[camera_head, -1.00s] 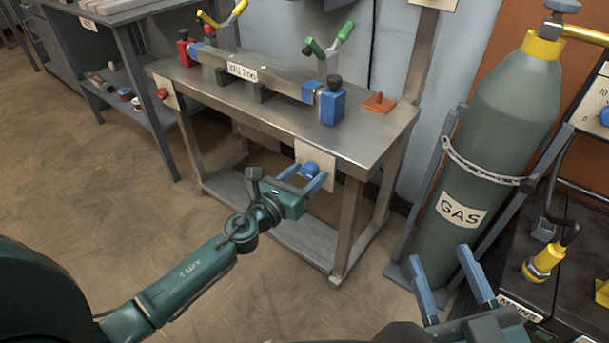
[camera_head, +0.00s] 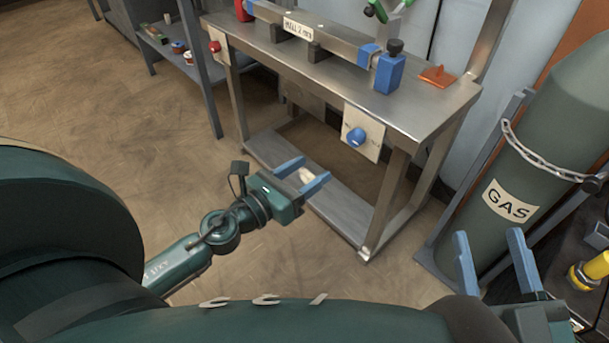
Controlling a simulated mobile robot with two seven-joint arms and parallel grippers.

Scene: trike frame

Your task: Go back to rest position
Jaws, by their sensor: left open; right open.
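Parts of my own arms cover the bottom and left of the view.
The metal workbench (camera_head: 425,107) carries a bar with blue clamp blocks (camera_head: 388,72) and an orange piece (camera_head: 437,77). A red button (camera_head: 215,47) is on its left front. A chained gas cylinder (camera_head: 545,140) stands at right. The floor (camera_head: 120,110) at left is clear.

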